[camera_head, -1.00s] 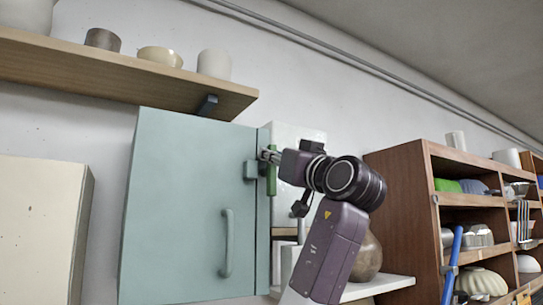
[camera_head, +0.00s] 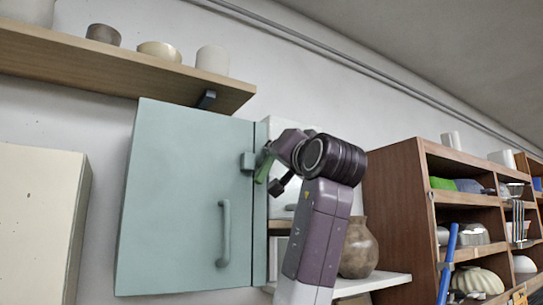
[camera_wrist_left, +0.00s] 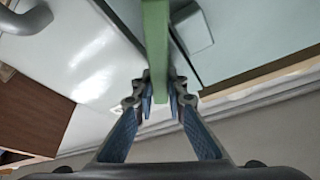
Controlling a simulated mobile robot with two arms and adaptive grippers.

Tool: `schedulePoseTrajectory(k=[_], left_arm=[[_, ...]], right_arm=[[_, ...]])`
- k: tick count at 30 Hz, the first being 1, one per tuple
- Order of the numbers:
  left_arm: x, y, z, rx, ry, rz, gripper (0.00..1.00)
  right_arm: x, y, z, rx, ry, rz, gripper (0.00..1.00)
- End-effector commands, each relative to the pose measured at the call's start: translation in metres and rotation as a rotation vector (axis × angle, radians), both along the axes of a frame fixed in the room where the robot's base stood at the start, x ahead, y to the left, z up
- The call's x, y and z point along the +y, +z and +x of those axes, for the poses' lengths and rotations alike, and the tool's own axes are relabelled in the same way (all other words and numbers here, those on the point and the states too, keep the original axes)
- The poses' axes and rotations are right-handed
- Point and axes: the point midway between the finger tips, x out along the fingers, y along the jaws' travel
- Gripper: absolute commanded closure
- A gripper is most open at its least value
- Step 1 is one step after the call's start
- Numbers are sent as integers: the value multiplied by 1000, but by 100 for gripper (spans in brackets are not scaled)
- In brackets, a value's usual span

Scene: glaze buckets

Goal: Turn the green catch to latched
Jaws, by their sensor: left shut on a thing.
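The green catch (camera_head: 264,169) sits at the right edge of the pale teal cabinet door (camera_head: 180,200), beside a small grey-teal block (camera_head: 247,161). It is slanted, its lower end toward the left. My left gripper (camera_head: 270,152) is at its upper part, and my wrist hides some of the catch in the head view. In the left wrist view the catch is a green bar (camera_wrist_left: 156,40) between the two fingertips of my left gripper (camera_wrist_left: 160,90), which is shut on it. The block also shows there (camera_wrist_left: 191,28). My right gripper is not in view.
A vertical door handle (camera_head: 225,233) is on the door. A wooden shelf (camera_head: 150,85) with pots is above. A brown vase (camera_head: 358,248) stands on a white ledge (camera_head: 370,284) at right, next to a wooden shelf unit (camera_head: 398,210). A cream box (camera_head: 38,220) is at left.

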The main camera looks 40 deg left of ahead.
Motion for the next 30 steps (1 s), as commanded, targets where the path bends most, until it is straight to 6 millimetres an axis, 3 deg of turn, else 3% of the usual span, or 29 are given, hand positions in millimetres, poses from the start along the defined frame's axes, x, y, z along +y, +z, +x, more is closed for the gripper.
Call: schedulePoseTrajectory(k=[12,30], left_arm=[[-3,-10,10,379,-3,108,100],[-6,-25,17,871,-2,252,100]], right_arm=[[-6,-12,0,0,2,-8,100],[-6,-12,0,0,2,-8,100]])
